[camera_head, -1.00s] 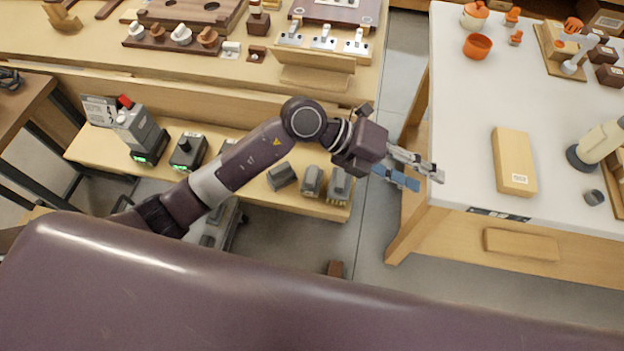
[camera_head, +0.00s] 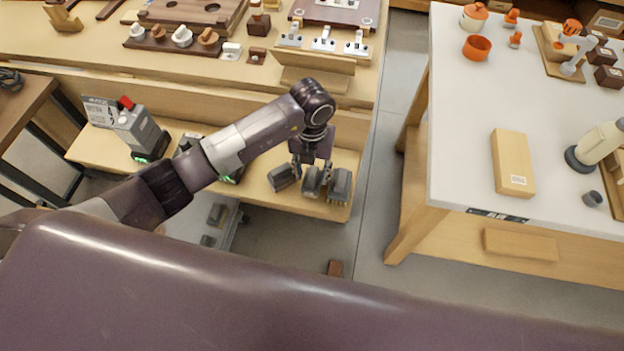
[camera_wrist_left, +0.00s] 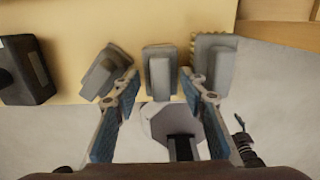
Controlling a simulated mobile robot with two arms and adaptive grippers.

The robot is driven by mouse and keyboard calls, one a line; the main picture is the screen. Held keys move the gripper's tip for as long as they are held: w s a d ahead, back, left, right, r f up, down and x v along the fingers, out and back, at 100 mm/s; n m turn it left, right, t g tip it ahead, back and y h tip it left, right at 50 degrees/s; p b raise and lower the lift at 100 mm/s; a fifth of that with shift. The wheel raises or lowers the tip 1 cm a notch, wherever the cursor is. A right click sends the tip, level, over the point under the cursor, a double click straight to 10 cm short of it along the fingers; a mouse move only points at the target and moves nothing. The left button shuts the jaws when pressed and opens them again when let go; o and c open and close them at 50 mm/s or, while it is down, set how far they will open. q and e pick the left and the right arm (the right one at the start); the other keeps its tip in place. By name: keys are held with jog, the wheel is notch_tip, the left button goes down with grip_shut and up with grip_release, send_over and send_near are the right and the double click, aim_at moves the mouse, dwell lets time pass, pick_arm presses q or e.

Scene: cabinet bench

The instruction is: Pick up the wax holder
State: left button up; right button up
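Three grey blocky items stand side by side on the low wooden shelf, and nothing marks which one is the wax holder. The left one (camera_head: 281,178) is turned askew, the middle one (camera_head: 311,181) sits straight, and the right one (camera_head: 340,184) has a ridged yellowish edge. My left gripper (camera_head: 312,176) points down over the middle one. In the wrist view my left gripper (camera_wrist_left: 160,84) is open and empty, with its blue-padded fingers apart. The middle block (camera_wrist_left: 159,72) shows between the fingertips, with no clear contact. The left block (camera_wrist_left: 103,72) and right block (camera_wrist_left: 214,62) lie outside the fingers.
A grey device with a red top (camera_head: 137,130) and a dark charger-like box (camera_wrist_left: 25,70) share the shelf. The workbench top (camera_head: 88,38) overhangs behind. A white table (camera_head: 455,125) stands to the right across a floor gap. The shelf's front edge is close to the blocks.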

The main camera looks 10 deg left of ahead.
aim_at(312, 175)
pick_arm(q)
jog(key=shift+f, duration=1.3)
jog(key=c, duration=0.9)
jog(key=shift+r, duration=0.1)
notch_tip(312, 175, up, 20)
jog(key=o, duration=0.5)
jog(key=shift+c, duration=1.3)
